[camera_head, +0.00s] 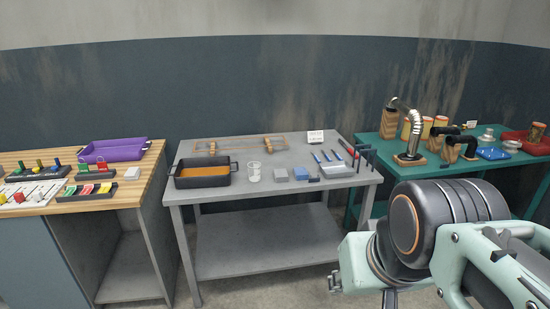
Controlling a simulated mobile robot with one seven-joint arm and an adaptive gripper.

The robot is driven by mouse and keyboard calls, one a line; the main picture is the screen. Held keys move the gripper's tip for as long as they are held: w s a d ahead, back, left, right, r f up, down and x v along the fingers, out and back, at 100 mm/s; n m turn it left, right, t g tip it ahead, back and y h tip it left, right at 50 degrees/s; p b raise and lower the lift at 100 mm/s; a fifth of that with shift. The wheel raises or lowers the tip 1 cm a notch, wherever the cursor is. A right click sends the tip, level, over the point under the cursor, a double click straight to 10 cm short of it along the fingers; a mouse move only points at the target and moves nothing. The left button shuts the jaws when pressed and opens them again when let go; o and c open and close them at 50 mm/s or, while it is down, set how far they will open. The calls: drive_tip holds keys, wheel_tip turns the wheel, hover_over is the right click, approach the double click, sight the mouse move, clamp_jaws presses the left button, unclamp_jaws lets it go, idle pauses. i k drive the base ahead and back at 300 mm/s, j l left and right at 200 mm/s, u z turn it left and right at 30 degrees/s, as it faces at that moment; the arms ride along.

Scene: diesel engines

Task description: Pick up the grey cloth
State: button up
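A small grey item (281,175) lies near the front middle of the grey table, between a clear glass beaker and a blue item. It looks like a folded cloth or a block, but is too small to tell for sure. My arm fills the lower right of the head view, in front of and to the right of the grey table. Its gripper fingers cannot be made out in the picture.
The grey table (240,150) also holds a black pan (203,181) of orange liquid, a beaker (254,172), a blue item (301,174), a grey tray (337,170) and upright dark tools at right. A wooden bench (150,185) stands left, a green table (385,170) right.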

sight(281, 175)
drive_tip(key=i+j+z, duration=0.1)
drive_tip(key=i, duration=1.1)
